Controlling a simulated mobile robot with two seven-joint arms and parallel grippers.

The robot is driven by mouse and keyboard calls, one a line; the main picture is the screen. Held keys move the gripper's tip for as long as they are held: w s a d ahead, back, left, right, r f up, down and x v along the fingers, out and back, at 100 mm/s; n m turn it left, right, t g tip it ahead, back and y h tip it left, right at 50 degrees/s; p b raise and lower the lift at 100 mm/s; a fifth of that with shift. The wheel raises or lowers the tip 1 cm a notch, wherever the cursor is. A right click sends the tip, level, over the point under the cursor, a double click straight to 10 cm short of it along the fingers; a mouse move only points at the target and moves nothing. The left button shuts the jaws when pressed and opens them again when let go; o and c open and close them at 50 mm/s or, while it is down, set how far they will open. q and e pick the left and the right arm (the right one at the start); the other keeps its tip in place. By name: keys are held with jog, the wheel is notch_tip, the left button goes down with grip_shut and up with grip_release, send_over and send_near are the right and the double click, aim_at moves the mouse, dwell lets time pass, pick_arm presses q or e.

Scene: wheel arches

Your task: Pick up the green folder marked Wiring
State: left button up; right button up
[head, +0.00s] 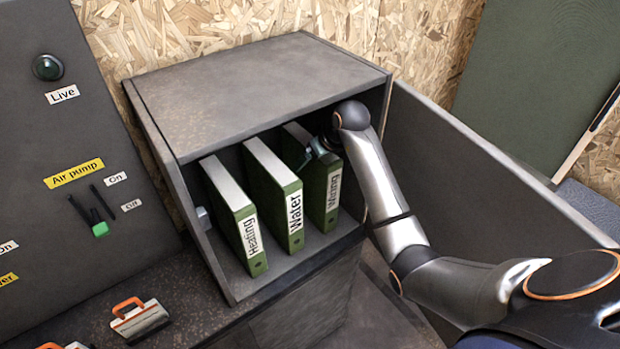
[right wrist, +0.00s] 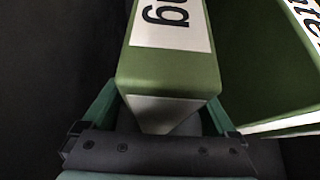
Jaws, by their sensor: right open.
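The green Wiring folder (head: 332,195) stands upright at the right end of a row in the grey open-fronted cabinet (head: 255,85). Its white label faces outward. My right gripper (head: 318,150) is at the folder's upper part, inside the cabinet opening. In the right wrist view the folder (right wrist: 170,75) lies between the two green fingers of the open gripper (right wrist: 162,100), one finger on each side. Small gaps seem to show, and I cannot tell whether either finger touches it. My left gripper is not in view.
The green Water folder (head: 280,195) stands close left of the Wiring folder, and the Heating folder (head: 237,215) is further left. The cabinet's open door (head: 470,165) is at the right. A sloping panel with labels (head: 60,150) stands at the left.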

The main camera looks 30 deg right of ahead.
grip_shut()
dwell(0.8)
